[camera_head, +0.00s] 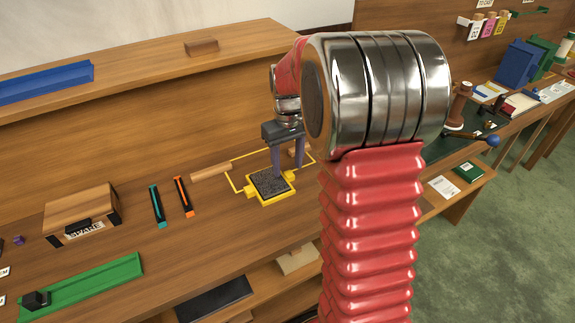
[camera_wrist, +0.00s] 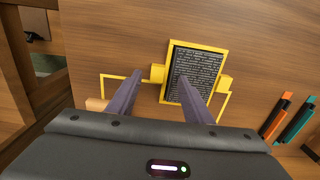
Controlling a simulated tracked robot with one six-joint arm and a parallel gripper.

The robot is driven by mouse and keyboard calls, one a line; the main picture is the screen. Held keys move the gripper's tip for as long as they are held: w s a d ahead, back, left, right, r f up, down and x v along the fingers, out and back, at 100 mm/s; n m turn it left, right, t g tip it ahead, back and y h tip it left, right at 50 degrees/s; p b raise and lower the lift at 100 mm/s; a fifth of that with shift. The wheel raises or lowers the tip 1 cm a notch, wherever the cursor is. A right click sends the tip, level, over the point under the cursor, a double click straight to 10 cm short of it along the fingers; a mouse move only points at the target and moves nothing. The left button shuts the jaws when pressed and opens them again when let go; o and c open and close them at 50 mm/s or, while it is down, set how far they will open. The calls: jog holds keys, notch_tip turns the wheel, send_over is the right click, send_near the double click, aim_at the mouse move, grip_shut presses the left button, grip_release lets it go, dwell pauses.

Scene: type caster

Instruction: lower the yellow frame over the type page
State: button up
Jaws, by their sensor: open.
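The yellow frame (camera_head: 262,201) lies on the wooden bench with the dark type page (camera_head: 269,183) inside its opening. In the wrist view the yellow frame (camera_wrist: 206,46) borders the type page (camera_wrist: 197,66) and appears to sit level around it; exact seating height cannot be told. Its two side tabs stick out left and right. My gripper (camera_head: 289,170) is above the frame, fingers down and apart, with nothing between them. In the wrist view my gripper (camera_wrist: 161,75) has its fingertips over the left tab and the page, covering part of both.
A thin yellow outline (camera_wrist: 115,77) surrounds the frame area. A green tray (camera_head: 92,284) is nearer. Bench between them is clear.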

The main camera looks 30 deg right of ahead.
notch_tip(320, 180, up, 13)
dwell(0.5)
dwell(0.3)
jog(key=s+a+t, duration=0.2)
jog(key=s+a, duration=0.6)
jog(key=s, duration=0.3)
jog(key=s+a+f+t, duration=0.1)
jog(key=s+a+t, duration=0.2)
jog(key=s+a, duration=0.5)
jog(key=shift+s+a+t, duration=0.25)
jog(key=shift+s+t, duration=0.05)
jog(key=shift+s, duration=1.25)
